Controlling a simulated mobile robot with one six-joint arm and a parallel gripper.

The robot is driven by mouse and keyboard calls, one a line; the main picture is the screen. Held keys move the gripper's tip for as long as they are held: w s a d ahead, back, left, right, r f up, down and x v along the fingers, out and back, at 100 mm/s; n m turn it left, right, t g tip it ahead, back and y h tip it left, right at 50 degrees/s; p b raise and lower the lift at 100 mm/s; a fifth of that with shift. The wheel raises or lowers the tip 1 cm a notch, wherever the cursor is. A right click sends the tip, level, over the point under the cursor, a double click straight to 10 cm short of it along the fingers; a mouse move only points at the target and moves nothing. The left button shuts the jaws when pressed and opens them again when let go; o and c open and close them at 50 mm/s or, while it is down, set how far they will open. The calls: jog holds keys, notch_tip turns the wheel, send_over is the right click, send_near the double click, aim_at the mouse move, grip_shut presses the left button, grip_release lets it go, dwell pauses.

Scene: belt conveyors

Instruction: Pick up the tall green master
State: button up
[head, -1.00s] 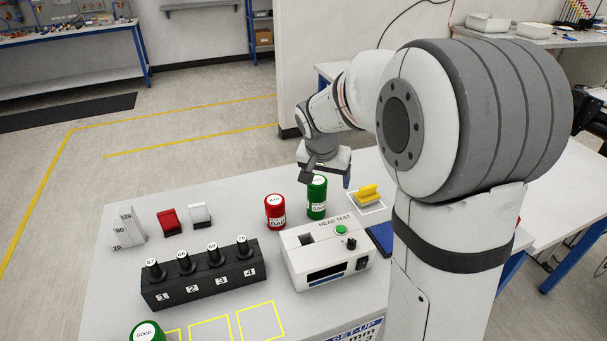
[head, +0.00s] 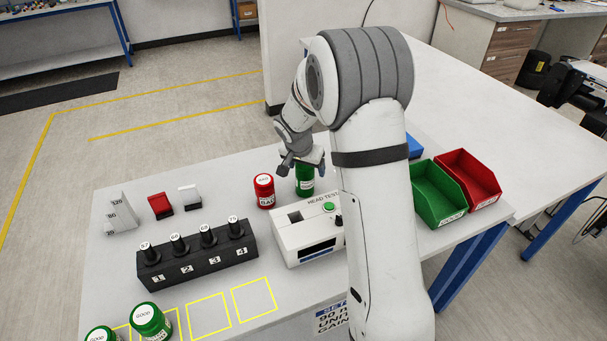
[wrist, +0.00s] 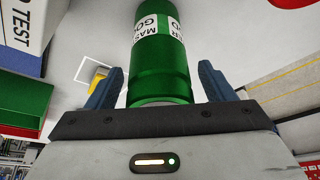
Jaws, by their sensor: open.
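The tall green master (head: 305,182) stands upright on the table beside the red master (head: 264,191). In the wrist view the green master (wrist: 159,55) shows large, with a white label reading MASTER GOOD. My gripper (head: 303,163) is at the green master's top in the head view and hides its upper end. In the wrist view my gripper (wrist: 162,88) is open, with one blue finger on each side of the green master and a visible gap on both sides.
The white head tester (head: 310,232) stands just in front of the masters. A black rack (head: 197,262) with several numbered pins is to its left. Green (head: 437,195) and red bins (head: 470,179) are at right. Two green GOOD cans (head: 150,321) stand at front left.

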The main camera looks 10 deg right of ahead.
jog(key=shift+c, duration=0.4)
jog(key=c, duration=1.3)
